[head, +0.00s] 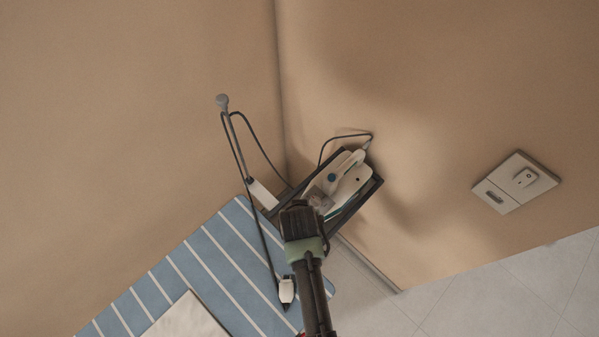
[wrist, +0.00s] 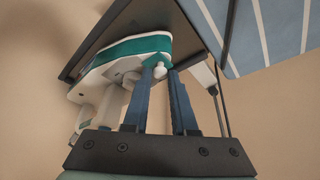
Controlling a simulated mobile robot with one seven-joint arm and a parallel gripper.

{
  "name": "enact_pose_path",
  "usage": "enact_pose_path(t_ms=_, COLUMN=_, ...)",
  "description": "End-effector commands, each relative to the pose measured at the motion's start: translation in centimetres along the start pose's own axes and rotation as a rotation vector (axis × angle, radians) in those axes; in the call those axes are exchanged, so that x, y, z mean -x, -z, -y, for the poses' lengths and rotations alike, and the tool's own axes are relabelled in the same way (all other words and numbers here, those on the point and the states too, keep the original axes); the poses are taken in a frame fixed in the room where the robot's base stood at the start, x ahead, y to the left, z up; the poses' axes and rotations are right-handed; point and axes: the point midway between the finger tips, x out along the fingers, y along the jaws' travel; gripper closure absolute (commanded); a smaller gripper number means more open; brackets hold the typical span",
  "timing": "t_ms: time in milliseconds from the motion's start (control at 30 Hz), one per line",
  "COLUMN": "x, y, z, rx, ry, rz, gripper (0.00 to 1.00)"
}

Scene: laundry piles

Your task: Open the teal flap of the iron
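The white iron (head: 347,178) with teal trim sits in a dark-framed holder at the end of the ironing board. In the wrist view its white body (wrist: 95,75) and a teal part (wrist: 150,48) at its near end show close beyond my fingers. A small white rounded knob (wrist: 160,71) appears between my fingertips. My gripper (wrist: 161,72) has its two fingers a narrow gap apart, pointing at that end. I cannot tell whether they touch the knob or the teal part. In the head view my gripper (head: 316,202) covers the iron's near end, hiding any flap there.
The blue striped ironing board (head: 170,281) carries a pale folded cloth (head: 188,318). A dark cord (head: 238,160) runs from a grey-topped post (head: 222,102). The dark holder frame (head: 372,188) surrounds the iron. Walls meet close behind, and a wall socket (head: 515,182) is at right.

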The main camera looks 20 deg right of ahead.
Motion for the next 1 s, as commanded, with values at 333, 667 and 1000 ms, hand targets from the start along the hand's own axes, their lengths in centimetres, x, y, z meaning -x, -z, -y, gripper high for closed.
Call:
enact_pose_path(t_ms=333, x=0.0, y=0.0, z=0.0, rx=0.000, ry=0.000, rz=0.000, gripper=1.00)
enact_pose_path(t_ms=667, x=0.2, y=0.4, z=-0.3, rx=-0.021, ry=0.042, rz=0.046, gripper=1.00)
enact_pose_path(t_ms=1000, x=0.1, y=1.5, z=-1.2, rx=-0.093, ry=0.211, rz=0.223, gripper=1.00)
